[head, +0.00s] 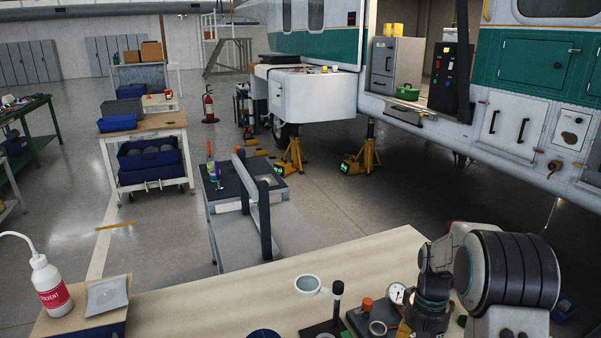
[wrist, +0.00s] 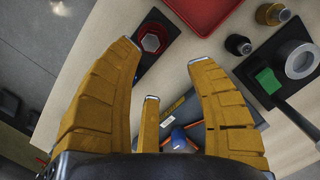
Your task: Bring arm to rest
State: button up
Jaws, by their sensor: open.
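My gripper (wrist: 168,62) shows its yellow fingers spread open in the wrist view, with nothing held between them. It hangs over the wooden bench top (wrist: 75,110). In the head view my arm is bent at the lower right, over the right part of the same bench (head: 210,305). The gripper itself is mostly hidden there behind the arm and the frame's edge.
A red tray (wrist: 195,25), a brass fitting (wrist: 270,14) and a green block (wrist: 268,80) lie near the gripper. A solvent bottle (head: 50,287) stands at the bench's left end. A grey cart (head: 225,225) stands behind the bench. Open floor (head: 330,195) lies beyond.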

jog(key=s+a+r+n+t+p, duration=0.1)
jog(key=s+a+r, duration=0.3)
jog(key=s, duration=0.6)
jog(key=s+a+r+p, duration=0.1)
jog(key=s+a+r, duration=0.1)
jog(key=s+r, duration=0.65)
notch_tip(320, 180, up, 6)
jog(key=s+a+n+t+p, duration=0.1)
jog(key=s+a+t, duration=0.1)
jog(key=t, duration=0.2)
jog(key=shift+f, duration=0.15)
jog(key=shift+s, duration=0.1)
